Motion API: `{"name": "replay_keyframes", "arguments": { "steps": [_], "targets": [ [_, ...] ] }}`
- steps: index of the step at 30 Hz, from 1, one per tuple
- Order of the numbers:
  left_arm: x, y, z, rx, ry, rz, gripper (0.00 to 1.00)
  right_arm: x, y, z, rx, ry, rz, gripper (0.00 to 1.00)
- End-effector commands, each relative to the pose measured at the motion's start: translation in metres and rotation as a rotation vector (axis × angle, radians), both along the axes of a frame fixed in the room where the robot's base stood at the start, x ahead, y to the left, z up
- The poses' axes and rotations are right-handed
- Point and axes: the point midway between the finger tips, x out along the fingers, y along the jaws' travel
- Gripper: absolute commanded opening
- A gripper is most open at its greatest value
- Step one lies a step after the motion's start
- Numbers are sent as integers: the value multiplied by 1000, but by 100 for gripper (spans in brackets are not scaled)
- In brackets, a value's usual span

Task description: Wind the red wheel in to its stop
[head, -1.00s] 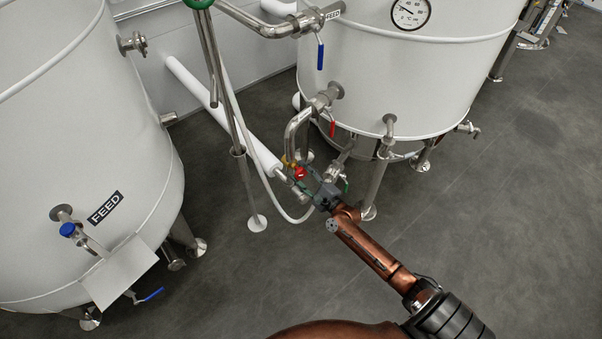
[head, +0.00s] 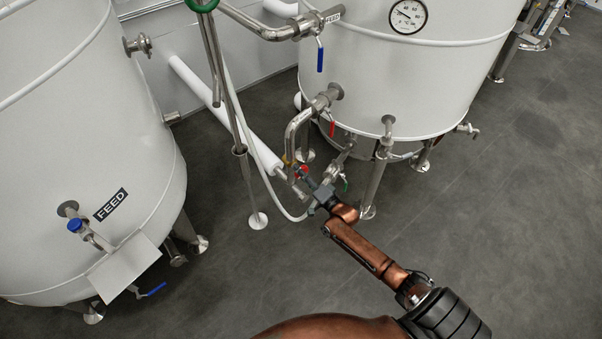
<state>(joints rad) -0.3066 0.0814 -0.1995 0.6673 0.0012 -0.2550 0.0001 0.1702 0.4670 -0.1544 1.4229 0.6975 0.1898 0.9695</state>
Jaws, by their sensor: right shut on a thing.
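The red wheel (head: 303,171) is small and sits on the pipework below and left of the right tank. My right gripper (head: 308,180) is at the wheel, reaching in from the lower right, with its jaws shut on it. The jaws hide part of the wheel, so its turn position cannot be read. My left gripper is not in the head view.
The right tank (head: 400,80) has a dial gauge (head: 408,16) and a red-handled valve (head: 331,127). A blue-handled valve (head: 320,60) hangs above. A white pipe (head: 225,115) and a thin hose run close to the wheel. The left tank (head: 70,130) stands apart; grey floor (head: 480,230) is open at right.

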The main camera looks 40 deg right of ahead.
Motion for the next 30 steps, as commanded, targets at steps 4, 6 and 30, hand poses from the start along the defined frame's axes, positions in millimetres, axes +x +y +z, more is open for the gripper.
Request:
{"name": "replay_keyframes", "arguments": {
  "steps": [4,6,30],
  "targets": [
    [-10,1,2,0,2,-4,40,0,0,-1,-137,-9,-1,21],
    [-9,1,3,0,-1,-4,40,0,0,-1,-203,-14,0,21],
    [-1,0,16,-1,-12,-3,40,0,-4,-5,-960,-73,1,21]
  ]
}}
